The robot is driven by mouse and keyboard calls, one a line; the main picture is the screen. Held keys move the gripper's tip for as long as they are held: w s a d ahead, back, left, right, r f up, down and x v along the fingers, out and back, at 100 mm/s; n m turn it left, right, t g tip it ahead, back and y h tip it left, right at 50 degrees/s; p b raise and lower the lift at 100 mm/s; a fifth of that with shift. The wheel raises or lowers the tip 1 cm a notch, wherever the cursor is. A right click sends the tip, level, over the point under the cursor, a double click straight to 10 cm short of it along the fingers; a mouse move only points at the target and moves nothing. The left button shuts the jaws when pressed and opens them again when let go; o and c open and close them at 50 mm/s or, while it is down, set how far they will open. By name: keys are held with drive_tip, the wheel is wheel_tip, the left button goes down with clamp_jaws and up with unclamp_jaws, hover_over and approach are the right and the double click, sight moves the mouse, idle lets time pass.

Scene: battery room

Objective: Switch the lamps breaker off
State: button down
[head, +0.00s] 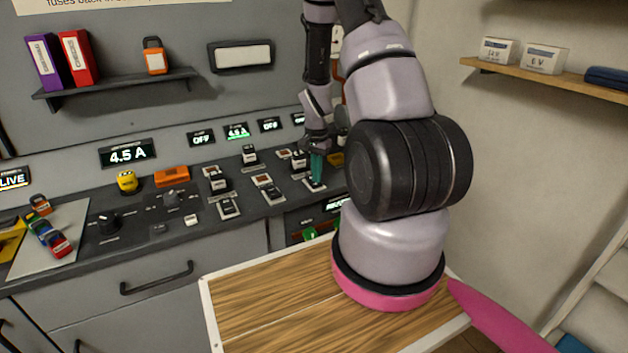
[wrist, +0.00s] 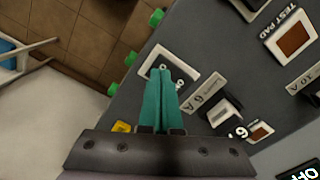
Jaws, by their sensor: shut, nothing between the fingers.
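A row of breakers with white-framed plates is set in the grey counter; I cannot read which is labelled lamps. My gripper (head: 317,178) has teal fingers, shut and empty, pointing down at the right end of the row. In the wrist view the fingertips (wrist: 161,72) lie over a white-framed dark breaker plate (wrist: 188,83) beside a "6 A" label (wrist: 206,91). The fingers hide part of that breaker, so its position and any contact are unclear. A neighbouring breaker (wrist: 225,109) has a raised pale lever.
Small displays above the row read "OFF" (head: 201,138), "4.5 A" (head: 236,131) and "OFF" (head: 269,125). A larger display (head: 127,153) reads 4.5 A. A yellow object (head: 127,181) and an orange block (head: 172,176) stand to the left.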

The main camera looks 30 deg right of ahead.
wheel_tip(320, 180, up, 7)
idle(0.7)
idle(0.4)
drive_tip(key=s+a+r+n+t, duration=0.2)
drive_tip(key=a+r, duration=0.2)
drive_tip(key=r, duration=0.7)
drive_tip(key=s+a+r+n+t, duration=0.1)
drive_tip(key=s+a+r+t, duration=0.15)
drive_tip(key=r, duration=0.85)
drive_tip(key=s+a+r+n+t+y, duration=0.1)
drive_tip(key=s+a+r+n, duration=0.1)
drive_tip(key=s+r, duration=0.4)
drive_tip(key=s+a+r+n+t+y, duration=0.1)
drive_tip(key=s+a+r+n, duration=0.1)
drive_tip(key=s+a+r, duration=0.3)
drive_tip(key=s+r, duration=0.1)
drive_tip(key=s, duration=0.3)
drive_tip(key=shift+r+t, duration=0.3)
drive_tip(key=shift+t, duration=0.05)
